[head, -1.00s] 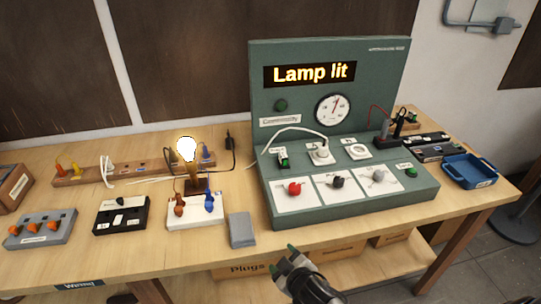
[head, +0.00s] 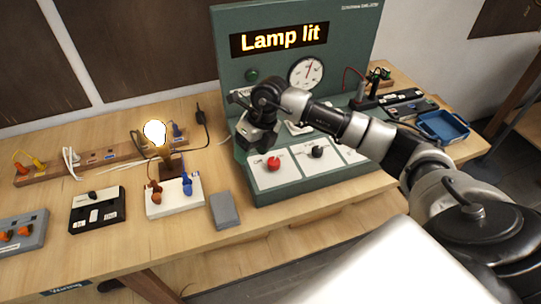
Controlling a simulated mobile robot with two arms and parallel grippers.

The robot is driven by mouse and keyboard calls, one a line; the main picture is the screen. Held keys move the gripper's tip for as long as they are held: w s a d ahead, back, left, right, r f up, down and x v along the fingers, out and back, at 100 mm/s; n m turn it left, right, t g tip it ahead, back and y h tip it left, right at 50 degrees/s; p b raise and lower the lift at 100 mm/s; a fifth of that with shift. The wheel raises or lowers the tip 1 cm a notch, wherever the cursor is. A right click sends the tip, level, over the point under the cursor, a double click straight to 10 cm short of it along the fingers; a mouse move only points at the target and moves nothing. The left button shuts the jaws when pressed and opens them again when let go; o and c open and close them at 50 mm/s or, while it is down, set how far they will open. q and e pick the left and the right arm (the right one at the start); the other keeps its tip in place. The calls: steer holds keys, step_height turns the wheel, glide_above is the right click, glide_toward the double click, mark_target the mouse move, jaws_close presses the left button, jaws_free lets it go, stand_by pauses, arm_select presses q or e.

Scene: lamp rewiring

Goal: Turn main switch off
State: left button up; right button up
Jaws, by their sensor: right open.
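The green test panel (head: 240,75) stands at the back of the bench with its sign (head: 280,37) reading "Lamp lit". The lamp bulb (head: 155,133) glows. My right gripper (head: 254,146) is open, pointing down over the left part of the panel's sloped console. It covers the spot where the small rocker switch with a green part showed earlier. The switch is hidden now, so I cannot tell whether the gripper touches it. My left gripper is not in view.
The red knob (head: 273,163) and black knob (head: 317,152) sit on white plates right of the gripper. My right arm crosses the console's right side. A grey block (head: 224,210) and a white terminal base (head: 172,204) lie left; a blue tray (head: 443,125) stands far right.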

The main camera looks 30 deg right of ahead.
mark_target(274, 161)
steer(key=d+r+h, duration=0.2)
steer(key=d+h, duration=0.2)
steer(key=d, duration=0.3)
steer(key=shift+m+g, duration=0.3)
steer(key=shift+m, duration=0.1)
steer(key=f+p, duration=0.1)
steer(key=f, duration=0.4)
steer(key=f+p, duration=0.2)
steer(key=f, duration=0.2)
steer(key=shift+w+f, duration=0.2)
steer(key=shift+f, duration=0.6)
steer(key=shift+c, duration=0.2)
